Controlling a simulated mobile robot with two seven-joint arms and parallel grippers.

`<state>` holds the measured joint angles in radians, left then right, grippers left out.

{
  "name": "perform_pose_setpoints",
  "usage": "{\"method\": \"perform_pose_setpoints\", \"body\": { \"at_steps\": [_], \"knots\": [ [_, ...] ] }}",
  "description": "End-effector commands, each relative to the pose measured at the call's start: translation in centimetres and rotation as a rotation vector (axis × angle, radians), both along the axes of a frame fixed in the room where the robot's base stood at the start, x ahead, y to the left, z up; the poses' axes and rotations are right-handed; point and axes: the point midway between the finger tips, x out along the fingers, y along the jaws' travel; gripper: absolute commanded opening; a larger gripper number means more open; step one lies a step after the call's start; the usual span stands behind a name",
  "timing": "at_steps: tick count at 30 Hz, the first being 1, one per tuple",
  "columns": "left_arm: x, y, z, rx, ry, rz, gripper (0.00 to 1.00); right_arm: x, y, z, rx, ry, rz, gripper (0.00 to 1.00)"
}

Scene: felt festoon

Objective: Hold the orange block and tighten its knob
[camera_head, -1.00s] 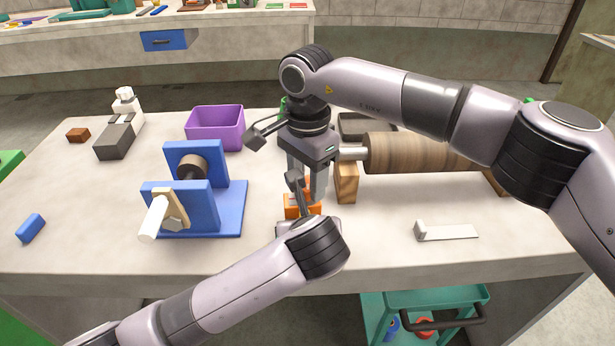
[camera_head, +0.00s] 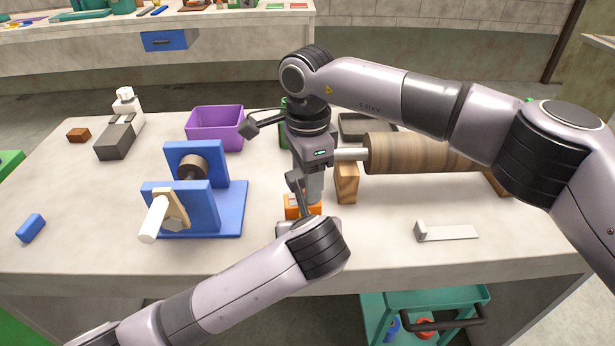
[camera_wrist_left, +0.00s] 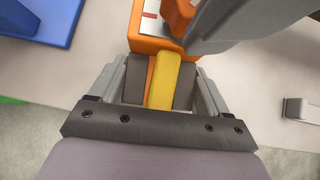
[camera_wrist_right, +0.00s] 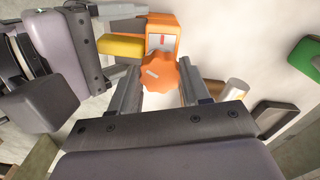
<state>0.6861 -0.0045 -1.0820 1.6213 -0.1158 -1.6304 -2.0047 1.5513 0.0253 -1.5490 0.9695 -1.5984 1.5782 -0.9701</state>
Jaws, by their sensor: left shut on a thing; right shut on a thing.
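The orange block (camera_head: 291,211) sits at the middle front of the table, partly hidden by my arms in the head view. In the left wrist view the block (camera_wrist_left: 147,45) has a yellow tab (camera_wrist_left: 163,82), and my left gripper (camera_wrist_left: 161,76) is shut on that tab. In the right wrist view the block shows a pale plate with a red mark. The lobed orange knob (camera_wrist_right: 161,73) is at the block's end. My right gripper (camera_wrist_right: 159,80) points down from above and is shut on the knob, one finger on each side.
A blue stand with a crank (camera_head: 212,222) is to the left. A purple bin (camera_head: 216,126) is behind. A wooden cylinder (camera_head: 410,152) and wooden block (camera_head: 346,184) are close on the right. A metal strip (camera_head: 450,232) lies at front right. The front left of the table is mostly clear.

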Motion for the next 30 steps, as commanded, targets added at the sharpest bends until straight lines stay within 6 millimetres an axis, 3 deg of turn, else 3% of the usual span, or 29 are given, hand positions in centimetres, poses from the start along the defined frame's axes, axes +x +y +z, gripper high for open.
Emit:
{"method": "perform_pose_setpoints", "body": {
  "at_steps": [3, 4, 6, 18, 30],
  "knots": [
    [0.0, 0.0, -0.1, 0.002, 0.002, 0.001, 0.34, 0.1, 0.0, 0.1, 0.000, -0.002, 0.000, 0.16],
    [0.0, 0.0, -0.1, 0.002, 0.002, 0.001, 0.34, 0.1, 0.0, 0.1, 0.000, -0.002, 0.000, 0.50],
    [0.0, 0.0, -0.1, 0.002, 0.002, 0.001, 0.34, 0.1, 0.0, 0.1, 0.000, -0.002, 0.000, 0.72],
    [0.0, 0.0, -0.1, 0.002, 0.002, 0.001, 0.34, 0.1, 0.0, 0.8, 0.001, -0.002, 0.001, 0.73],
    [0.0, 0.0, -0.1, 0.001, 0.002, 0.000, 0.34, 0.1, 0.0, 8.6, 0.000, -0.004, 0.000, 0.73]
  ]
}}
